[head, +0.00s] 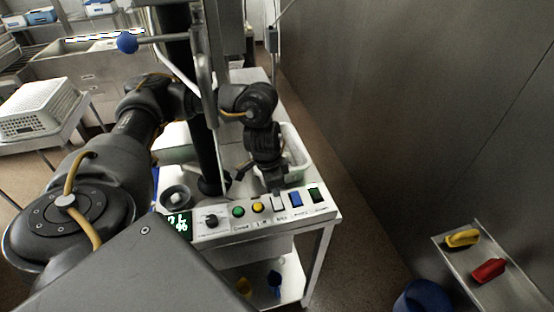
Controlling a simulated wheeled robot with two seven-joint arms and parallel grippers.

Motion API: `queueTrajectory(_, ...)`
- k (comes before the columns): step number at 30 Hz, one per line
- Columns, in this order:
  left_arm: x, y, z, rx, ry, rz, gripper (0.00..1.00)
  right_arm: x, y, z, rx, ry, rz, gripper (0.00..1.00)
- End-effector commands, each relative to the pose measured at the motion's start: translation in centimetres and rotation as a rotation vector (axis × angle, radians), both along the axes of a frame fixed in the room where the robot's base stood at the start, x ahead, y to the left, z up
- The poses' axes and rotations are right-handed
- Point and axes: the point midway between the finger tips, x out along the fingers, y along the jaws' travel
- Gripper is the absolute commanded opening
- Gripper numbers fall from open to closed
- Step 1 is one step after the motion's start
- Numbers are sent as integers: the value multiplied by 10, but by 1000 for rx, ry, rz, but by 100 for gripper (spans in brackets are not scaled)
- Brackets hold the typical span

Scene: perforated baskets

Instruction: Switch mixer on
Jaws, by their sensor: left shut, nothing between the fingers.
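The mixer's control panel (265,220) runs along the front of a white machine stand. From left to right it has a lit green display (179,223), a black knob (211,220), a green button (238,211), a yellow button (258,207), a pale switch (279,203), a blue switch (295,199) and a dark switch (315,195). My left gripper (276,192) points down just above and behind the pale switch, shut and empty. I cannot tell whether it touches the panel. My right gripper is out of view.
A lever with a blue ball (127,42) stands above my left arm. A white tub (297,160) is behind the gripper. A shelf (487,265) at lower right holds yellow and red handled items. White perforated baskets (42,108) are at left; bare floor lies right of the stand.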

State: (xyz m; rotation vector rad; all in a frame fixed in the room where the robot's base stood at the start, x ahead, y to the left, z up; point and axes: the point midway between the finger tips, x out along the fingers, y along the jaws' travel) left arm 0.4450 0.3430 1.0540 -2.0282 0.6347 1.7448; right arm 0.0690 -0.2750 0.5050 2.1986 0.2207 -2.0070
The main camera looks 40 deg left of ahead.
Motion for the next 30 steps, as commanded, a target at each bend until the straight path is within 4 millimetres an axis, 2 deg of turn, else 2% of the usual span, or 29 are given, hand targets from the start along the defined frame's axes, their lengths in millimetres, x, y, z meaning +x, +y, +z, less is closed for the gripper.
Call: queueTrajectory(30, 0, 0, -8, 0, 0, 0, 0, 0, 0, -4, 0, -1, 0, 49)
